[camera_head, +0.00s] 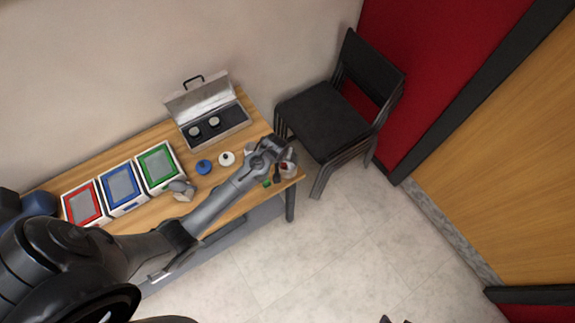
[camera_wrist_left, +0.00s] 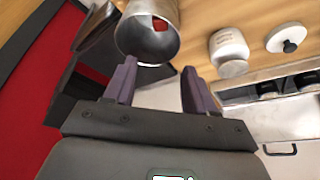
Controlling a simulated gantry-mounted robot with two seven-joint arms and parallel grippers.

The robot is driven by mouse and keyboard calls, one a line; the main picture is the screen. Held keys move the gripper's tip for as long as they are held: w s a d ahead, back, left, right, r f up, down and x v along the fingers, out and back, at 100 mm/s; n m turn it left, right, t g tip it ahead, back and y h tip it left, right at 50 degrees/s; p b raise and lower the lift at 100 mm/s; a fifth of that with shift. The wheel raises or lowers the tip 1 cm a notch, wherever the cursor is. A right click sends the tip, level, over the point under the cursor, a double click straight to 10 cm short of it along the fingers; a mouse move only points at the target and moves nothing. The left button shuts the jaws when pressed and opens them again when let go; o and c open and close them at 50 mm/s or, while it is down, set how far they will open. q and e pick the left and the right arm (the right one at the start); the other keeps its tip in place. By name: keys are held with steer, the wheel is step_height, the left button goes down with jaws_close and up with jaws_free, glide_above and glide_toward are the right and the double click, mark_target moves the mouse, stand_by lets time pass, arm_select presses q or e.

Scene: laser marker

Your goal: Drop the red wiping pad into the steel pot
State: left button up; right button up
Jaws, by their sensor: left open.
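The steel pot (camera_wrist_left: 147,40) stands upright near the table's right end, with its open mouth showing in the left wrist view. A red piece that looks like the wiping pad (camera_wrist_left: 160,24) is inside the pot. The pot also shows in the head view (camera_head: 291,157), partly hidden by my left gripper (camera_head: 277,152). In the left wrist view my left gripper (camera_wrist_left: 160,80) has its two purple fingers spread, with nothing between them, close to the pot's rim. At the bottom edge of the head view, two dark tips that look like my right gripper (camera_head: 395,321) are apart.
A white jar (camera_wrist_left: 229,46) and a white knobbed lid (camera_wrist_left: 288,38) stand beside the pot. A green piece (camera_head: 267,183) lies near it. An open case (camera_head: 228,119), a blue round item (camera_head: 204,167) and colored trays (camera_head: 157,167) occupy the table. Stacked chairs (camera_head: 322,120) stand right.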

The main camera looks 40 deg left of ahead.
arm_select(q)
steer(key=v, duration=0.7)
stand_by(0.3)
steer(key=s+d+f+m+g+h+p, duration=0.1)
steer(key=s+d+p, duration=0.1)
steer(key=s, duration=0.6)
steer(key=s+d+f+g+p, duration=0.1)
steer(key=s+d+f, duration=0.15)
steer(key=s, duration=0.55)
steer(key=s+d+r+m, duration=0.2)
steer(key=s+r+m, duration=0.1)
steer(key=r, duration=0.4)
steer(key=s+d+r+m+t+h+p, duration=0.1)
steer(key=s+d+r+m, duration=0.2)
steer(key=r, duration=0.4)
steer(key=shift+r+t, duration=0.3)
steer(key=shift+r, duration=0.1)
steer(key=shift+d, duration=0.1)
